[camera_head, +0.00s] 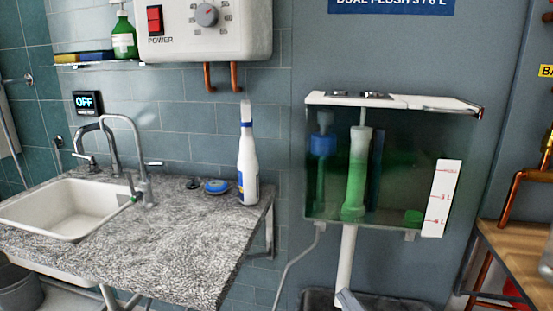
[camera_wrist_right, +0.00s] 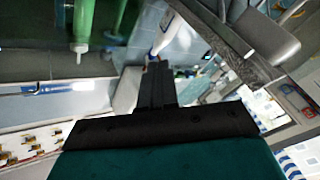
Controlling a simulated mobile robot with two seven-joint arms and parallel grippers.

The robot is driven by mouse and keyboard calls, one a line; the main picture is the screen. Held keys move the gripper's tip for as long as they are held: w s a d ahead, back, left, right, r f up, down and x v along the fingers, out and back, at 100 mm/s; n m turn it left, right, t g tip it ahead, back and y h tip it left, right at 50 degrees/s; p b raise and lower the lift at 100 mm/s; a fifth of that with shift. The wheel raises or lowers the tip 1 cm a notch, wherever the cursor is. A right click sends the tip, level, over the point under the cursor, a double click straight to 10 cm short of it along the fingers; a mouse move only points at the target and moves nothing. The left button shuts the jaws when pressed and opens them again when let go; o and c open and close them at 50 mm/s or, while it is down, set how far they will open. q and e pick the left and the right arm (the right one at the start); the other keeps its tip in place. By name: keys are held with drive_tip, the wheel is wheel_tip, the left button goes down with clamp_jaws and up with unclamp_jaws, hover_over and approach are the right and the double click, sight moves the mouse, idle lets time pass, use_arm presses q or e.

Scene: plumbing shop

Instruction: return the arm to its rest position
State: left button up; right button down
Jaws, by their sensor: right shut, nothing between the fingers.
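My right gripper (camera_wrist_right: 153,72) shows in the right wrist view as two dark fingers close together at the middle, with nothing between them. Its dark body and a teal surface fill the lower part of that view. In the head view only a small grey piece shows at the bottom edge, below the cistern, and I cannot tell for sure whether it is part of my right arm. My left gripper is not in view. The see-through cistern (camera_head: 395,212) with green water hangs on the wall, its white lid (camera_head: 400,101) lying slightly askew.
A speckled counter (camera_head: 165,235) with a white sink (camera_head: 70,210) and tap stands at the left. A white bottle (camera_head: 247,165) stands near its right end beside a blue round item (camera_head: 216,186). A wooden bench (camera_head: 515,250) with copper pipe is at the right.

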drive_tip(key=s+d+f+m+g+h, duration=0.1)
drive_tip(key=s+f+m+g+h, duration=0.1)
drive_tip(key=s+f+m+g, duration=0.5)
drive_tip(key=s+d+f+m+h, duration=0.2)
drive_tip(key=s+f, duration=0.3)
drive_tip(key=f, duration=0.6)
use_arm(q)
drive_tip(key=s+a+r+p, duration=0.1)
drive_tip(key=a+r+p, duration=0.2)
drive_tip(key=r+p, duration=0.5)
drive_tip(key=p, duration=0.4)
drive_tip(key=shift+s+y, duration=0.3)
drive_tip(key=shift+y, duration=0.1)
use_arm(e)
wheel_tip(320, 180, up, 7)
drive_tip(key=s+d, duration=0.1)
drive_tip(key=d, duration=0.1)
drive_tip(key=shift+s+d+r+h, duration=0.2)
drive_tip(key=shift+s+h, duration=0.15)
drive_tip(key=shift+h, duration=0.05)
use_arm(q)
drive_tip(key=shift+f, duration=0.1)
use_arm(e)
drive_tip(key=shift+d, duration=0.1)
